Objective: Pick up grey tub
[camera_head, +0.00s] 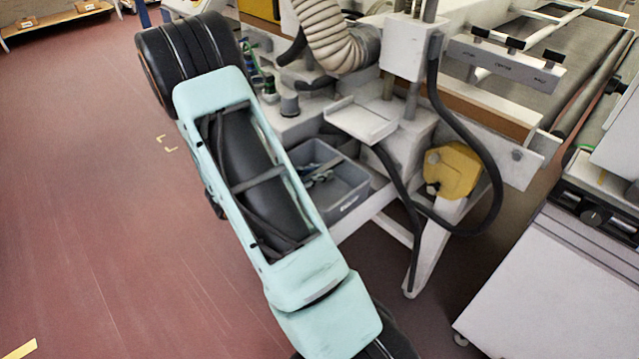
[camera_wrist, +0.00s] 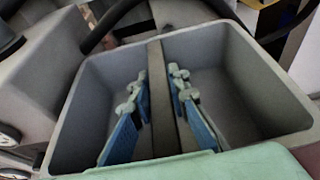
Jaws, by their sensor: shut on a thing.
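The grey tub (camera_head: 352,206) is an open box at the white machine's lower ledge, with small pale lettering on its front wall. In the wrist view the tub (camera_wrist: 92,105) fills most of the picture, and a dark divider (camera_wrist: 155,58) splits it into two empty-looking compartments. My gripper (camera_head: 319,177) reaches into the tub. In the wrist view my gripper (camera_wrist: 159,82) has one blue-padded finger on each side of the divider and is shut on it. The tub looks level and appears to rest on the ledge; its underside is hidden. My arm hides its left part.
A small grey cup (camera_head: 289,105) and green-capped bottles (camera_head: 269,84) stand behind the tub. A ribbed hose (camera_head: 335,33), a white bracket (camera_head: 362,122) and a black cable (camera_head: 490,165) are close by. A white cabinet (camera_head: 545,280) stands at right. The red floor (camera_head: 100,200) at left is clear.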

